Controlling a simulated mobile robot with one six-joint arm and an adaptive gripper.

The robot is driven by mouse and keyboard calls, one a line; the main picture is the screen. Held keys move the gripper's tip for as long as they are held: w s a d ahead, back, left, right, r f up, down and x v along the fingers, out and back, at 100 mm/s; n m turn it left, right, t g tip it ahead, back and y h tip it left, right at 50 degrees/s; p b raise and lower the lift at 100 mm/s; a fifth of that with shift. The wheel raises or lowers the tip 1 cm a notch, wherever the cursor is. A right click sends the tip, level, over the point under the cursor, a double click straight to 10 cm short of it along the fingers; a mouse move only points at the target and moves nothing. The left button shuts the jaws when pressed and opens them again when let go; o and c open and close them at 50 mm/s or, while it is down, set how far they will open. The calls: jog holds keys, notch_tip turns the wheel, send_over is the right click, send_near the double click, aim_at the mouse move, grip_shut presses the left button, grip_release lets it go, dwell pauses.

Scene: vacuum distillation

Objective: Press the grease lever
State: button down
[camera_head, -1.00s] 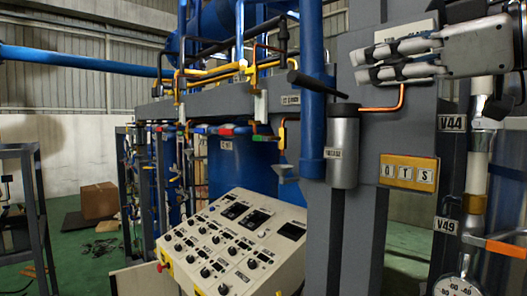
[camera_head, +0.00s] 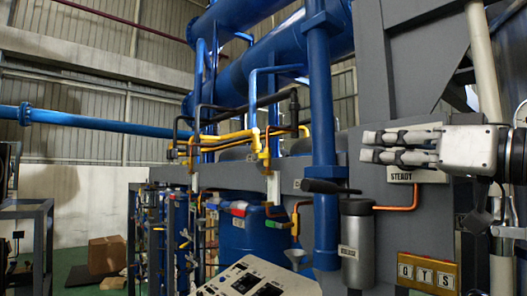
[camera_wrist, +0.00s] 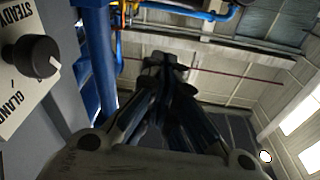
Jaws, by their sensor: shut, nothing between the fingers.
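The grease lever (camera_head: 326,187) is a dark handle on top of a grey upright cylinder (camera_head: 357,245) in the head view. It points left and lies close to level. The cylinder carries a small label and an orange pipe (camera_head: 398,208) runs from its right side. My gripper (camera_head: 366,147) comes in from the right, above the lever and slightly right of its middle. Its fingers are together with nothing held, and a gap shows between them and the lever. The wrist view shows my gripper (camera_wrist: 165,68) from behind; I cannot make out the lever there.
A blue vertical pipe (camera_head: 323,110) stands just behind the lever. A STEADY label plate (camera_head: 417,176) is below my fingers. The wrist view shows a black knob (camera_wrist: 32,62) at left. A yellow GTS plate (camera_head: 428,270) and a sloped control panel (camera_head: 245,278) are lower.

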dwell(0.3)
jog(key=r+p, duration=0.2)
jog(key=p, duration=0.4)
send_over(334, 188)
jog(key=s+a, duration=0.1)
jog(key=s, duration=0.1)
notch_tip(334, 188, down, 5)
jog(key=shift+s+a+r+b, duration=0.1)
jog(key=shift+r+b, duration=0.1)
jog(key=shift+b, duration=0.7)
jog(key=shift+s+f+b, duration=0.1)
jog(key=shift+f+b, duration=0.05)
jog(key=shift+b, duration=0.2)
